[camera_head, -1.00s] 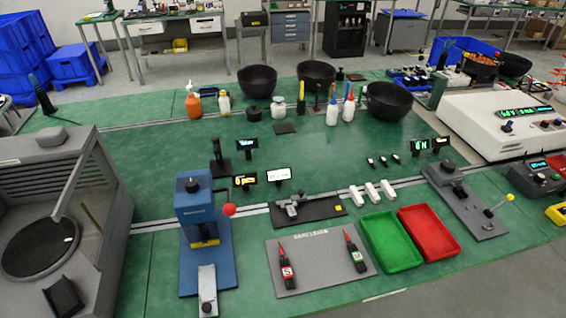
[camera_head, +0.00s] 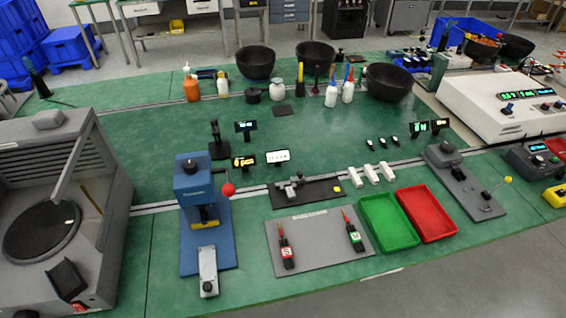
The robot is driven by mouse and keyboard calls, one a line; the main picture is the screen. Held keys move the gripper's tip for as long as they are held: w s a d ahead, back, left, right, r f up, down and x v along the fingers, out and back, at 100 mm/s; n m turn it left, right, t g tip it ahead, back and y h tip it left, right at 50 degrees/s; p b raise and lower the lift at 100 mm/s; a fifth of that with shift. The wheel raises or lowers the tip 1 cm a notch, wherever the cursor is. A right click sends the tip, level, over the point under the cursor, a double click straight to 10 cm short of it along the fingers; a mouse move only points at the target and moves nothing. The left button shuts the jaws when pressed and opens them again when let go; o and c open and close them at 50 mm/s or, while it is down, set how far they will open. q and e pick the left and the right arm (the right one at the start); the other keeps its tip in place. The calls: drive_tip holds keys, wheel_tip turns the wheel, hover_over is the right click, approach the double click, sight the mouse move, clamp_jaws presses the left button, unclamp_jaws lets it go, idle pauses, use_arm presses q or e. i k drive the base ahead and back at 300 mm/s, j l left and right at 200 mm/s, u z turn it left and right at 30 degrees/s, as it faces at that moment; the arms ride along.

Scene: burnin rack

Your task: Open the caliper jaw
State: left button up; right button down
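A small grey caliper-like device (camera_head: 291,188) lies on a dark base plate (camera_head: 318,194) in the middle of the green bench, with a yellow square at the plate's right end. It is too small here to tell how far its jaw is open. Neither of my grippers shows in the head view.
A blue press (camera_head: 194,205) with a red ball handle stands left of the base plate. A grey mat (camera_head: 318,252) with two red-tipped tools lies in front. A green tray (camera_head: 390,238) and a red tray (camera_head: 427,228) sit to the right, with white blocks (camera_head: 371,174) behind.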

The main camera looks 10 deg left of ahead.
sight(300, 178)
drive_tip(key=k+j+z, duration=0.25)
drive_tip(key=k, duration=0.3)
drive_tip(key=k+j+z, duration=0.2)
drive_tip(key=k, duration=0.35)
drive_tip(key=l, duration=0.1)
